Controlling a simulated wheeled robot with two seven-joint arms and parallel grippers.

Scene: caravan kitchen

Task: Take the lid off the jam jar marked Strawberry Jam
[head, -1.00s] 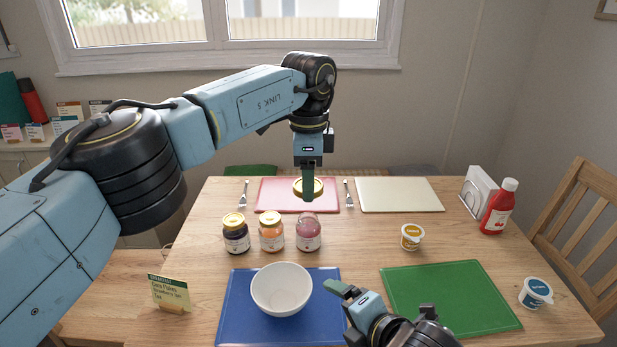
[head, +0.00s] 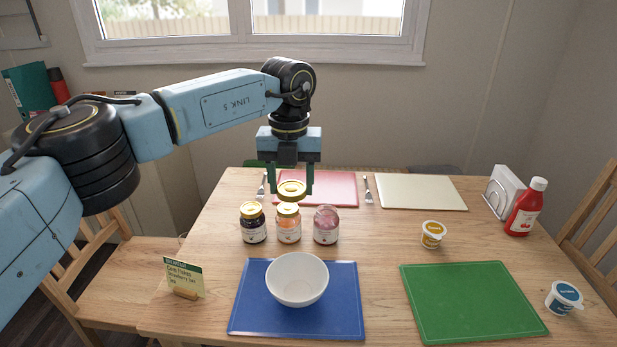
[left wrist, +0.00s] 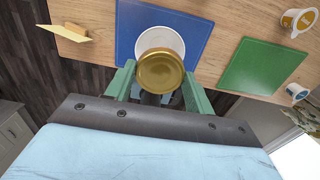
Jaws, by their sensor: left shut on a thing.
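Three jam jars stand in a row behind the blue mat: a dark one (head: 253,228), an orange one (head: 289,228) and a pink-red one (head: 326,228). The first two wear gold lids; the pink-red jar is open at the top. Its label is too small to read. My left gripper (head: 291,187) is shut on a loose gold lid (head: 291,194), held in the air above and behind the orange jar. In the left wrist view the lid (left wrist: 161,72) sits between the two green fingers. My right gripper is out of view.
A white bowl (head: 297,280) stands on the blue mat (head: 345,315). A menu card (head: 184,277) stands at left. A green mat (head: 470,300), yellow-lidded tub (head: 432,234), blue-lidded tub (head: 563,297) and ketchup bottle (head: 526,207) are at right. Bare table lies between the mats.

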